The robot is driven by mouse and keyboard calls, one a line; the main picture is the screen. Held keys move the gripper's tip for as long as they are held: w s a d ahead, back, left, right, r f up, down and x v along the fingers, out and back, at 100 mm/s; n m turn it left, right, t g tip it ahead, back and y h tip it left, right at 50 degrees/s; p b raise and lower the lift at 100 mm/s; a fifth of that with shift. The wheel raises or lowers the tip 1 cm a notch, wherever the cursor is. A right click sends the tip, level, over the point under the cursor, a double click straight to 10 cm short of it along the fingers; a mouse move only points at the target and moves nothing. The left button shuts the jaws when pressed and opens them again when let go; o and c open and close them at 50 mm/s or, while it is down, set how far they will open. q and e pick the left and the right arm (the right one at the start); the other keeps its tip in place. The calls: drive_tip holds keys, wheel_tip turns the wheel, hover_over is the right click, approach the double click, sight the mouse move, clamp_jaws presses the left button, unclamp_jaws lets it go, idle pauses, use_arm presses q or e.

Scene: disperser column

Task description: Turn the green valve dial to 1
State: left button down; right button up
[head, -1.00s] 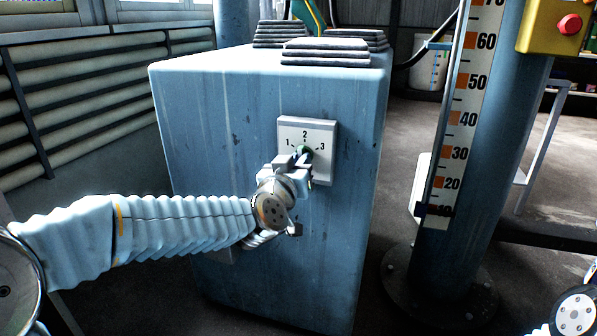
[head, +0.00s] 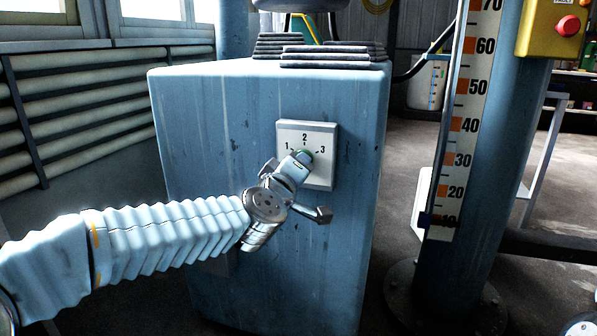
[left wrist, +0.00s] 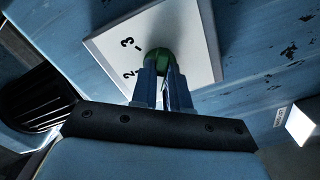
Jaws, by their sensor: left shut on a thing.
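The green valve dial (head: 304,157) sits on a pale square plate (head: 322,138) marked 1, 2 and 3, on the front of a blue cabinet (head: 220,130). My left gripper (head: 298,164) is at the dial, with its fingers closed on it. In the left wrist view the green dial (left wrist: 158,60) shows between the two fingertips (left wrist: 160,72), with the digits 2 and 3 beside it. The gripper hides much of the dial, and I cannot tell which number it points to. My right gripper is not in view.
Dark stacked pads (head: 332,57) lie on top of the cabinet. A blue column (head: 490,150) with a numbered scale (head: 465,125) stands to the right, bearing a yellow box with a red button (head: 568,26). The floor between cabinet and column is clear.

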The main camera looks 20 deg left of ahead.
use_arm(q)
drive_tip(key=shift+n, duration=0.5)
drive_tip(key=c, duration=1.1)
unclamp_jaws()
drive_tip(key=s, duration=0.4)
drive_tip(key=s+p, duration=0.1)
drive_tip(key=s, duration=0.8)
drive_tip(key=shift+s+a+p, duration=0.25)
drive_tip(key=shift+s+p, duration=0.15)
